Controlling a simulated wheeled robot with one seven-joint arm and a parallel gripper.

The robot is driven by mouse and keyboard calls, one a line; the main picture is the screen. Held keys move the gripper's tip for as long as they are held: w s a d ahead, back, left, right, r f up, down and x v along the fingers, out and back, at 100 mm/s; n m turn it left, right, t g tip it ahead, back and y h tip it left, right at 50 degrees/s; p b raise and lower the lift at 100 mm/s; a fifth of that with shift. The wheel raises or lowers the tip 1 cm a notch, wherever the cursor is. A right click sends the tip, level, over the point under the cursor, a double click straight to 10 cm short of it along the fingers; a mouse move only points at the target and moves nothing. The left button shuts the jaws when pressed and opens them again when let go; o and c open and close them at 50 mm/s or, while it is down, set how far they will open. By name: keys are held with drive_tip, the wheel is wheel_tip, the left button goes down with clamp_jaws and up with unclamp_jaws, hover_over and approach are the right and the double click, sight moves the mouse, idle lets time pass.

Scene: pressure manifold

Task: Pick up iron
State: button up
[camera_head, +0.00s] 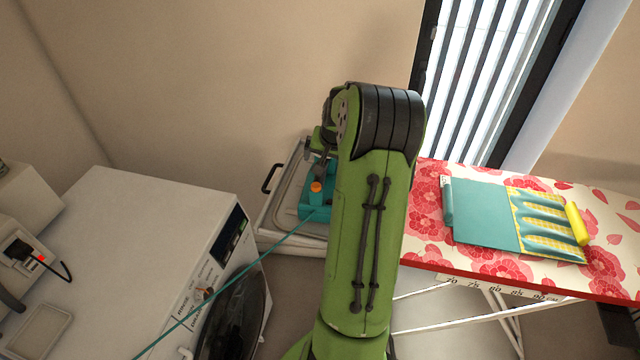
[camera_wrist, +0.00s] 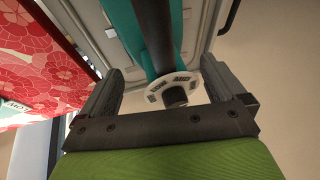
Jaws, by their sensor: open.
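The iron (camera_head: 313,207) is teal with an orange knob and rests on the pale grey tray (camera_head: 284,219) left of the ironing board. My arm hides its right side in the head view. In the wrist view the teal iron (camera_wrist: 128,28) shows beyond the jaws, with a dark bar along it and a pale dial with a dark centre. My gripper (camera_wrist: 163,88) is open, its fingers to either side of the dial. I cannot tell whether the fingers touch it. In the head view my gripper (camera_head: 319,152) is above the iron, partly hidden by my wrist.
A teal cord (camera_head: 235,276) runs from the iron to the lower left, across the front of the white washing machine (camera_head: 150,235). The floral ironing board (camera_head: 425,235) on the right bears a folded teal and yellow cloth (camera_head: 485,220). A wall and a blind-covered window stand behind.

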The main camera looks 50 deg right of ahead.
drive_tip(key=x, duration=0.6)
drive_tip(key=shift+f, duration=0.2)
drive_tip(key=shift+s+r, duration=0.1)
drive_tip(key=shift+c, duration=0.5)
drive_tip(key=c, duration=1)
drive_tip(key=shift+r, duration=0.1)
drive_tip(key=shift+c, duration=0.4)
